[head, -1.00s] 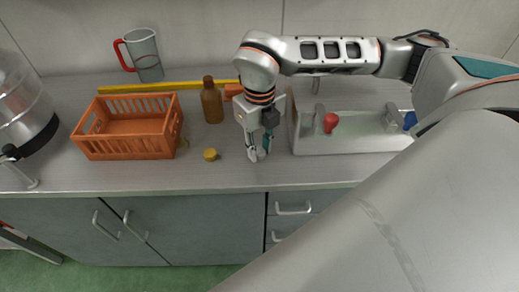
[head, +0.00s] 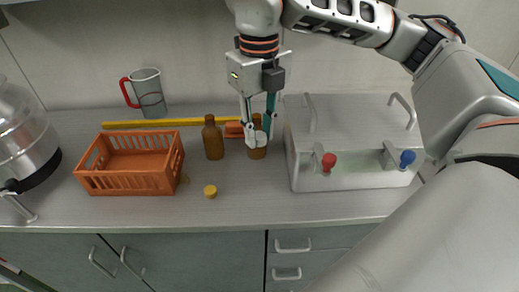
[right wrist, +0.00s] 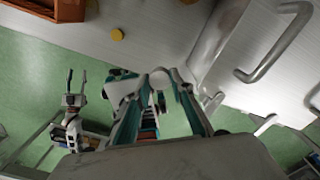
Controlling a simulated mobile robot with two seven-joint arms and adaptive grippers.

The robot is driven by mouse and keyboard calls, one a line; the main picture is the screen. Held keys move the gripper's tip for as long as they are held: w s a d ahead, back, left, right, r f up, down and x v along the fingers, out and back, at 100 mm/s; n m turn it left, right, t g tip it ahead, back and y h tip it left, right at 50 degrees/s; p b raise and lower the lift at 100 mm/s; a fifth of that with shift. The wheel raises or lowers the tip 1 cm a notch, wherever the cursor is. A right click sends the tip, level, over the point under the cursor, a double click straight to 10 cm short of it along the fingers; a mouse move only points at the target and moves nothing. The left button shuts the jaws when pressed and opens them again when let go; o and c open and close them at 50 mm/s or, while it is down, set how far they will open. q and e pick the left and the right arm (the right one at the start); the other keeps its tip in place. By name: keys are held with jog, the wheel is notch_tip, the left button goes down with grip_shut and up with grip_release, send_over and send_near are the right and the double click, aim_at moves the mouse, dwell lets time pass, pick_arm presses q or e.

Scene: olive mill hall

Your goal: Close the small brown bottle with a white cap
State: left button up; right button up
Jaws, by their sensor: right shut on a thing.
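My right gripper (head: 258,142) is shut on the white cap, a small pale round thing (right wrist: 158,78) between its fingertips in the right wrist view. In the head view the fingers overlap a brown bottle (head: 257,153), standing upright on the counter. They hide much of its upper part. The gripper seems to be in front of it, held above the counter. A taller brown bottle (head: 214,142) stands just left of it. My left gripper (right wrist: 75,82) shows in the right wrist view, empty, with its fingers apart, over the floor.
A yellow cap (head: 210,191) lies on the counter in front. An orange crate (head: 128,183) stands left, a metal box (head: 305,150) with red and blue knobs right. A yellow bar (head: 160,123) and a jug (head: 150,93) are behind. The front counter strip is mostly clear.

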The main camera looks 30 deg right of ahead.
jog(key=shift+r, duration=1)
